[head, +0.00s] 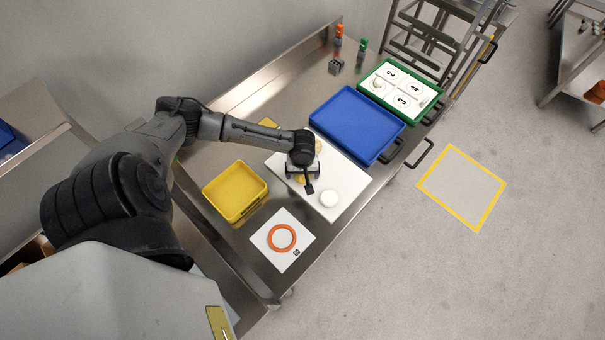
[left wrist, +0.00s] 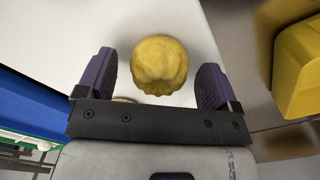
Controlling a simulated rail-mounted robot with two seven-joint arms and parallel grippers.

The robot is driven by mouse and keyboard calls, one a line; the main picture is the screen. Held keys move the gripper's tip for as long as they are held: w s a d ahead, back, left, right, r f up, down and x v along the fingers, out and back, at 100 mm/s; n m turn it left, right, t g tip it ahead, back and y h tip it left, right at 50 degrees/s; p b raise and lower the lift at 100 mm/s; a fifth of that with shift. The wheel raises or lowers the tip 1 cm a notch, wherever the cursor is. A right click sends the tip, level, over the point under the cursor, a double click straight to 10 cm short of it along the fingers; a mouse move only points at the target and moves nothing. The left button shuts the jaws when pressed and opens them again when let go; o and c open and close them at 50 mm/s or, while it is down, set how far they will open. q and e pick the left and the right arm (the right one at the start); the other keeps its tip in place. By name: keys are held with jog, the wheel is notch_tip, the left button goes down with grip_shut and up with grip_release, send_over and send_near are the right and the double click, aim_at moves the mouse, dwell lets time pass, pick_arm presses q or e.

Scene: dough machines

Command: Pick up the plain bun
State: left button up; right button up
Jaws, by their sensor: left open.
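A white board (head: 345,180) lies on the steel table. In the left wrist view, a yellow, slightly ridged bun (left wrist: 159,65) lies on the board between the open fingers, with a gap on both sides. A sliver of another bun (left wrist: 125,99) shows behind the gripper bar. My right gripper is not in view.
A yellow bin (head: 236,192) stands left of the board, an empty blue tray (head: 355,125) right of it. A green tray (head: 401,88) with numbered white cards lies beyond. An orange ring (head: 281,237) lies on a white sheet in front. Two bottles stand at the back.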

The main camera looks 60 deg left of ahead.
pick_arm(q)
jog(key=c, duration=1)
jog(key=shift+c, duration=0.2)
jog(key=shift+r, duration=0.15)
